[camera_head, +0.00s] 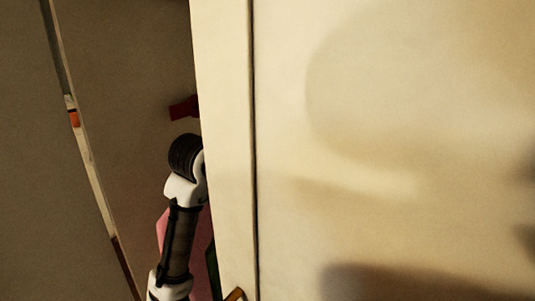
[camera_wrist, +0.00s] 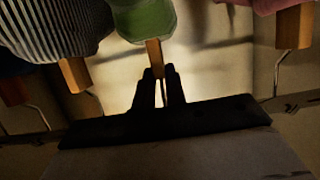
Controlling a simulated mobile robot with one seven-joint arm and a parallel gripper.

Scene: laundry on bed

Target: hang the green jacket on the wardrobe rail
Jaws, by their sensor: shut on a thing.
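In the wrist view, the green jacket (camera_wrist: 145,20) shows only in part at the top centre, with a short wooden hanger piece (camera_wrist: 153,52) below it. My gripper (camera_wrist: 156,75) is shut on this hanger piece, so the jacket is held by its hanger. The hook of this hanger is hidden by my fingers. In the head view, my arm reaches behind a pale upright panel, and my gripper is hidden there.
In the wrist view, a striped garment (camera_wrist: 58,25) is close on the left and a pink garment (camera_wrist: 256,5) on the right, with wooden hangers and metal hooks. In the head view, the pale panel (camera_head: 225,120) fills the right; a red object (camera_head: 184,107) shows beside its edge.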

